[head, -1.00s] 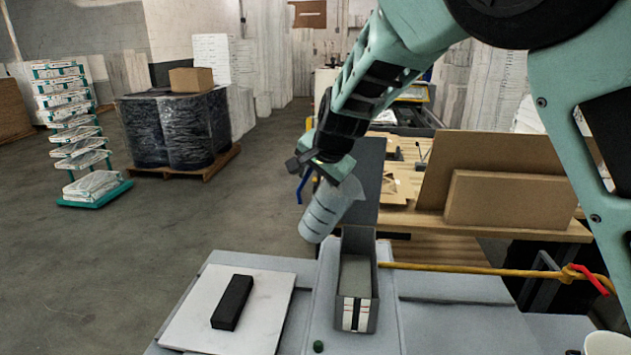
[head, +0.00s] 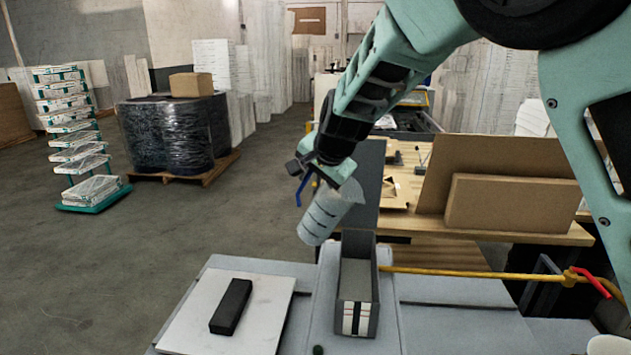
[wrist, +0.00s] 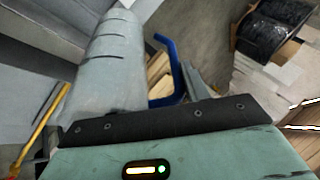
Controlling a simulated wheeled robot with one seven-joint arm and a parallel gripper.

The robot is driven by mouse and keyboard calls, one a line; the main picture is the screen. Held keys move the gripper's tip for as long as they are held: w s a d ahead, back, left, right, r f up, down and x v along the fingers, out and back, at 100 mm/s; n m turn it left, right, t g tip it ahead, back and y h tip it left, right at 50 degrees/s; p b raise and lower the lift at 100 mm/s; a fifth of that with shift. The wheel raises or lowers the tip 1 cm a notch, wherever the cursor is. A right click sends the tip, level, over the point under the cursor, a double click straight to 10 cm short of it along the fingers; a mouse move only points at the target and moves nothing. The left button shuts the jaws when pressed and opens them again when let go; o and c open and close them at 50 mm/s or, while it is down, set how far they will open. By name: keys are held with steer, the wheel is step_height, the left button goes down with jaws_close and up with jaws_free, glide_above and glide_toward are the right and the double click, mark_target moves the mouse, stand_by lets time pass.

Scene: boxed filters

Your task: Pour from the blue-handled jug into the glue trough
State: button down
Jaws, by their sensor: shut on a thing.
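The jug (head: 328,212) is a translucent grey measuring jug with dark marks and a blue handle (head: 302,190). It hangs tilted above the bench, beside the upper left of the trough. My gripper (head: 322,172) is shut on the jug near its upper end. The jug also shows in the wrist view (wrist: 108,65), with the blue handle (wrist: 172,70) to its right; the fingertips are hidden there. The glue trough (head: 357,290) is a long grey open box with a white striped front, standing on the bench. No stream of liquid is visible, and the jug's contents cannot be seen.
A white board (head: 200,315) with a black block (head: 231,306) lies left of the trough. A yellow pipe (head: 470,270) with a red valve lever (head: 590,282) runs to the right. A white cup (head: 607,345) is at the lower right. Brown boards (head: 510,215) stand behind.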

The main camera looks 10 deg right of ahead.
steer(key=shift+s+d+t+y+b, duration=0.2)
steer(key=shift+t+y+b, duration=0.6)
steer(key=shift+b, duration=3.65)
stand_by(1.0)
steer(key=shift+s+d+f+m+t+y+b, duration=0.15)
steer(key=shift+m+t+y+b, duration=0.15)
steer(key=shift+b, duration=2.05)
